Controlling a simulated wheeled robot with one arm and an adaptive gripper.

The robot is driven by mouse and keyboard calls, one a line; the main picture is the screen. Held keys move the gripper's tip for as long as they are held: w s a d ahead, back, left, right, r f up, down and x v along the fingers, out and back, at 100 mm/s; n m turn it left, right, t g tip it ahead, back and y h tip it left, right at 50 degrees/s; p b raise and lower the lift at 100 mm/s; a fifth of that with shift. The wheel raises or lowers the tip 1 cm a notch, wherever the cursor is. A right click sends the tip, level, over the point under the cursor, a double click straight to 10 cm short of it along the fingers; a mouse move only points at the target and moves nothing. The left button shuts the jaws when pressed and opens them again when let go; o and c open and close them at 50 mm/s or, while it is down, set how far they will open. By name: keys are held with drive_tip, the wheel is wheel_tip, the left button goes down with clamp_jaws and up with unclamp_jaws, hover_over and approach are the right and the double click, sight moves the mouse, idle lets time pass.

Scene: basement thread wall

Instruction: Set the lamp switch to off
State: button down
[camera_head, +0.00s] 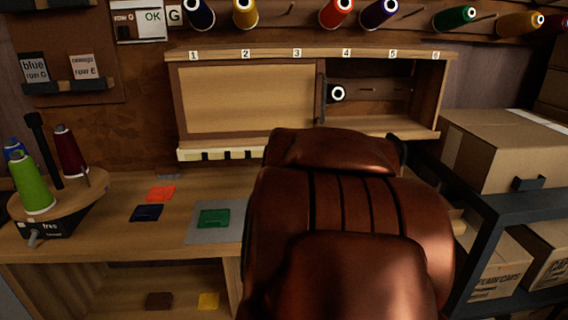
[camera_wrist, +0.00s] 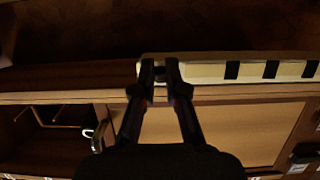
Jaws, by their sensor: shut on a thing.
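The lamp is a long cream bar with black bands (camera_head: 215,154) under the wall cabinet; its right part is behind my arm in the head view. In the wrist view the cream bar (camera_wrist: 205,73) runs to the right along the cabinet's edge. My gripper (camera_wrist: 160,66) is at the bar's left end there, its fingers close together on a small dark piece, apparently the lamp switch (camera_wrist: 160,73). The fingers hide most of this piece, and its setting cannot be read. My gripper is hidden behind my brown arm in the head view.
The wall cabinet (camera_head: 309,54) has a closed tan panel at left and an open bay with a dark spool (camera_head: 337,93) at right. A thread stand (camera_head: 70,197) is on the bench at left. Cardboard boxes (camera_head: 505,148) stand on a rack at right.

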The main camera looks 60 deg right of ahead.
drive_tip(key=c, duration=1.2)
unclamp_jaws()
wheel_tip(320, 180, up, 10)
